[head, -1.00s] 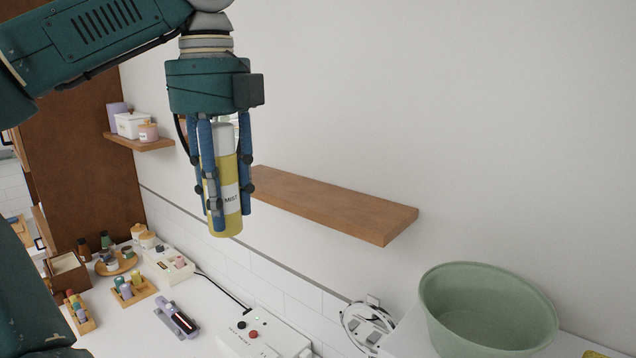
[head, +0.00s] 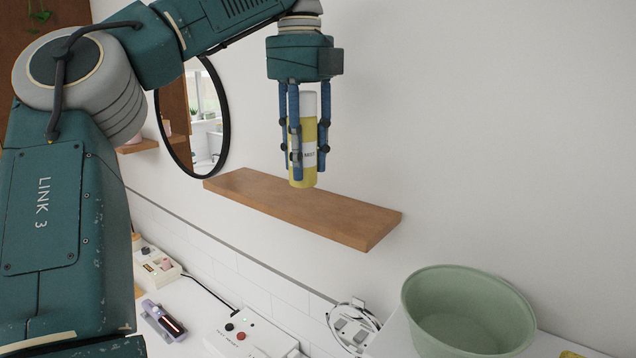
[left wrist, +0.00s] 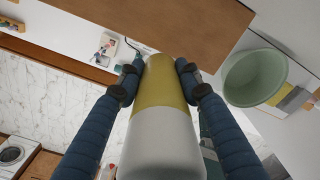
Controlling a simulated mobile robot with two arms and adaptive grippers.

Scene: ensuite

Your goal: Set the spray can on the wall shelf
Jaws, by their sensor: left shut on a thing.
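The spray can (head: 311,135), yellow with a white top and a label, is held upright by my left gripper (head: 308,150), whose blue fingers are shut around its sides. In the head view the can's base overlaps the wooden wall shelf (head: 345,218); whether it touches the board I cannot tell. In the left wrist view the can (left wrist: 160,110) sits between both fingers, and the shelf (left wrist: 185,22) shows beyond it. The shelf's visible top is bare. My right gripper is not in view.
A round black-framed mirror (head: 210,120) hangs left of the shelf. Below stand a green basin (head: 465,325) at the right, a white box with buttons (head: 250,335), and a purple device (head: 163,320) on the counter. The wall right of the shelf is clear.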

